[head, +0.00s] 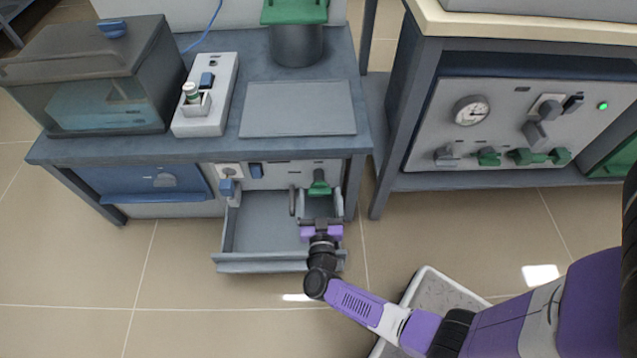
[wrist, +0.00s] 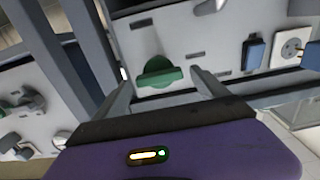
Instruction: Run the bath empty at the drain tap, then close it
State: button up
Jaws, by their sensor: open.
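The bath looks to be the clear, dark-lidded tank (head: 75,85) at the left of the bench, with pale blue liquid (head: 95,103) in its lower part. A green tap handle (head: 319,183), likely the drain tap, sits on the grey panel under the bench top. In the wrist view, the green handle (wrist: 160,74) lies crosswise ahead, between the lines of the fingers. My gripper (head: 315,201) is open in front of it, a finger on either side; it also shows in the wrist view (wrist: 162,80). I cannot tell whether the fingers touch the handle.
An open grey drawer or tray (head: 262,225) juts out below the panel, under my gripper. A blue plug and socket (head: 229,180) are left of the tap. Another panel (head: 500,125) with a gauge and green handles stands right. Floor is clear at front left.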

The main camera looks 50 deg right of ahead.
aim_at(319, 188)
jog(key=shift+b+x, duration=0.75)
jog(key=shift+x, duration=1.6)
jog(key=c, duration=1.4)
